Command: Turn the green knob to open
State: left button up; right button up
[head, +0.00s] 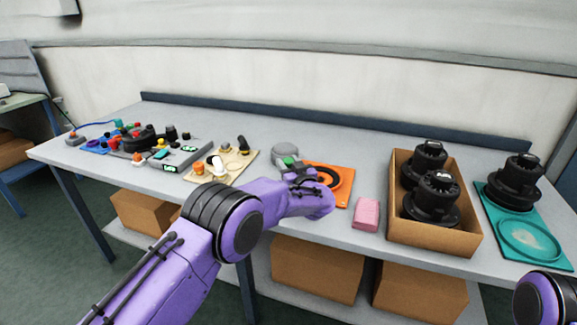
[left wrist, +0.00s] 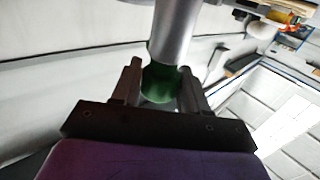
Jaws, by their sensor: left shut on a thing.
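The green knob (head: 288,160) sits on a grey rounded fitting (head: 282,149) at the middle of the table. In the left wrist view the green knob (left wrist: 160,76) shows at the end of a grey cylinder (left wrist: 175,30). My left gripper (head: 294,170) reaches it from the front and partly covers it in the head view. In the left wrist view the two dark fingers of my left gripper (left wrist: 162,78) stand on either side of the green knob, shut on it. How far the knob is turned cannot be told. My right gripper is out of view.
An orange tray (head: 345,174) lies just right of my left gripper. Beyond it are a pink block (head: 367,214), a cardboard box (head: 432,238) with black round parts, and a teal tray (head: 548,255). A beige board (head: 228,172) and several small controls lie to the left.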

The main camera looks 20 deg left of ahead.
pick_arm(q)
jog(key=shift+f, duration=0.1)
jog(key=o, duration=1)
jog(key=b+v, duration=0.1)
jog(key=v, duration=0.9)
jog(key=shift+s+d, duration=0.15)
jog(key=shift+d, duration=0.05)
jog(key=shift+a, duration=0.1)
